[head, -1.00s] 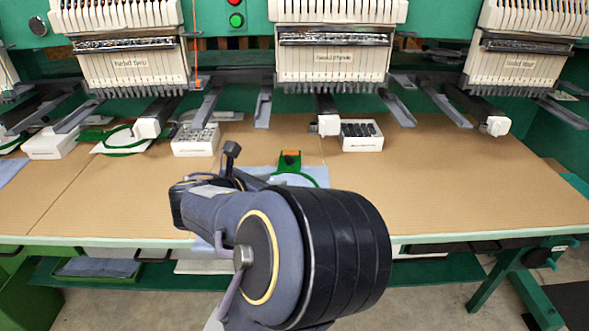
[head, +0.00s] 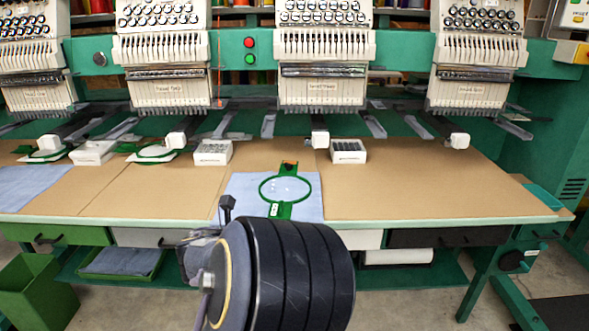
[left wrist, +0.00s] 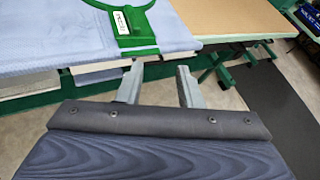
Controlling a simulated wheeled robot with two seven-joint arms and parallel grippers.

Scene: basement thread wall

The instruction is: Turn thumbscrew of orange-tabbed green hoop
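The green hoop (head: 262,191) lies on a light blue cloth (head: 240,188) at the middle of the table. Its orange tab (head: 289,162) is on the far side. A green bracket with a white label (head: 275,210) is on the near side. I cannot make out the thumbscrew. In the left wrist view, the near part of the hoop (left wrist: 135,53) and its label show beyond my left gripper (left wrist: 158,72), which is open and empty, apart from the hoop. My right gripper is not in view.
Embroidery machine heads (head: 322,92) stand behind the tan table (head: 420,190). White boxes (head: 348,151) with small parts and other green hoops (head: 155,151) lie along the back. The table right of the cloth is clear. A green bin (head: 40,290) stands at lower left.

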